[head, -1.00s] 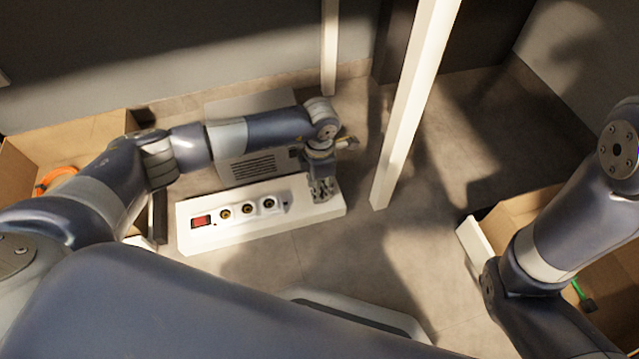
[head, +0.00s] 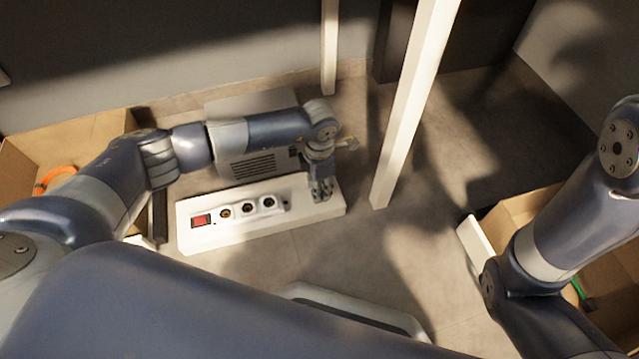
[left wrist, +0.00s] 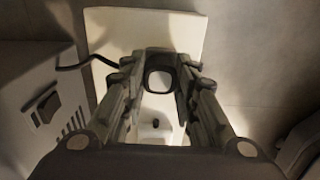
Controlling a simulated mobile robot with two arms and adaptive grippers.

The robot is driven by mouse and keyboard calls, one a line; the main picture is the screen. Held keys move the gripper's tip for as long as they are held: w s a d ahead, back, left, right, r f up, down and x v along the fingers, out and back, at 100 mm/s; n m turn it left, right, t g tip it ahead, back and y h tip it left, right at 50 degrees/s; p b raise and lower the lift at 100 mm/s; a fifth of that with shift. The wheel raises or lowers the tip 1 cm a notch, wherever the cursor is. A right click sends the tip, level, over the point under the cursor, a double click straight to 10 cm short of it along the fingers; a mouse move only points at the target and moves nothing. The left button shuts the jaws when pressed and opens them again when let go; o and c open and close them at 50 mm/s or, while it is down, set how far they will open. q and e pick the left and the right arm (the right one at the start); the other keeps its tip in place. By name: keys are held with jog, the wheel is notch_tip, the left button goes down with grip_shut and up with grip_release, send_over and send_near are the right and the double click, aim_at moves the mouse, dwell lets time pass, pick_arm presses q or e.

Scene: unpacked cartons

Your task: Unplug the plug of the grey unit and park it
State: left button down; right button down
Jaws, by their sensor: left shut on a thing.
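The grey unit (head: 252,160) with a slotted grille stands on the floor by the wall, partly behind my left arm; part of it shows in the left wrist view (left wrist: 38,115). In front lies a white strip (head: 235,237) with a red switch (head: 201,220) and a row of round sockets (head: 247,209). My left gripper (head: 322,190) points down at the strip's right end. In the left wrist view its fingers (left wrist: 160,78) are shut on a dark, rounded plug (left wrist: 160,58). A black cable (left wrist: 72,67) shows on the left. I cannot tell whether the plug touches the strip. My right gripper is out of view.
A white post (head: 410,110) stands close right of the strip. Open cartons stand at the left (head: 105,128) and right (head: 520,207); the left one holds an orange coil (head: 55,178), the right one a green item (head: 578,288).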

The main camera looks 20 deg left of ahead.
pick_arm(q)
jog(key=c, duration=1.2)
grip_release()
